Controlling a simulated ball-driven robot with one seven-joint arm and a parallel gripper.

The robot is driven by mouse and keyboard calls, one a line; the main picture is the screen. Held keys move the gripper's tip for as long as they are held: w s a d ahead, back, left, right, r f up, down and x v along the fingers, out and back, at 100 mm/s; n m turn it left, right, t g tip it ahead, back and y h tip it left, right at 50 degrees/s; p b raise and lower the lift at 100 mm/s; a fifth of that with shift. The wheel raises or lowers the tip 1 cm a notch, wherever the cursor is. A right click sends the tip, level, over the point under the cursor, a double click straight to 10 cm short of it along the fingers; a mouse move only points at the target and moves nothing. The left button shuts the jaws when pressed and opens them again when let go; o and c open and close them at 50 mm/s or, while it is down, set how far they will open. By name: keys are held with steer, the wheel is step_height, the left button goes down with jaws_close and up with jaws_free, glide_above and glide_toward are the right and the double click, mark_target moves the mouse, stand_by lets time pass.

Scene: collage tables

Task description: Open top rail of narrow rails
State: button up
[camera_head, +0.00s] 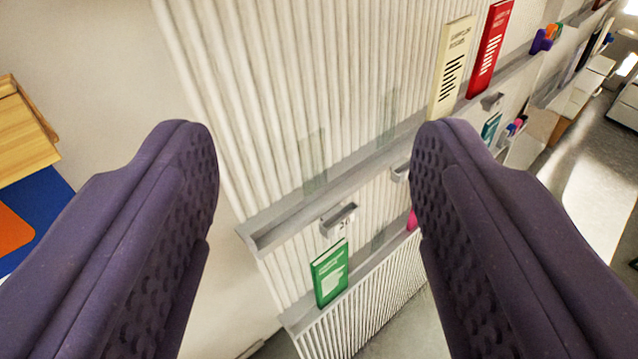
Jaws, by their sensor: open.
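A white ribbed panel (270,95) stands tilted in the picture. An upper grey rail (290,218) crosses it, rising from lower left to upper right. A lower grey rail (300,314) runs near the panel's bottom. My gripper (315,127) is open, with its two purple fingers wide apart and nothing between them. The left handle appears between the fingers, beyond them; I cannot tell the distance. My right finger hides part of the panel.
Cream (452,62) and red (491,48) books stand on the upper rail. A green book (330,272) stands on the lower rail; a pink item (412,220) is partly hidden. A wooden piece (22,135) is at left.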

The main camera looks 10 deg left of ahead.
steer(key=w+a+f+n+g+y+p, duration=0.1)
steer(key=a+f+n+y+p, duration=0.25)
steer(key=a, duration=0.65)
steer(key=w+a+f+n+y+p, duration=0.15)
steer(key=a+f+y+p, duration=0.3)
steer(key=a, duration=0.45)
steer(key=s+a+f+n+g+y, duration=0.3)
steer(key=s+a+f, duration=0.25)
steer(key=a, duration=0.25)
steer(key=x, duration=0.7)
steer(key=shift+s+r, duration=0.2)
steer(key=shift+r, duration=0.35)
steer(key=shift+a+r, duration=0.1)
jaws_close()
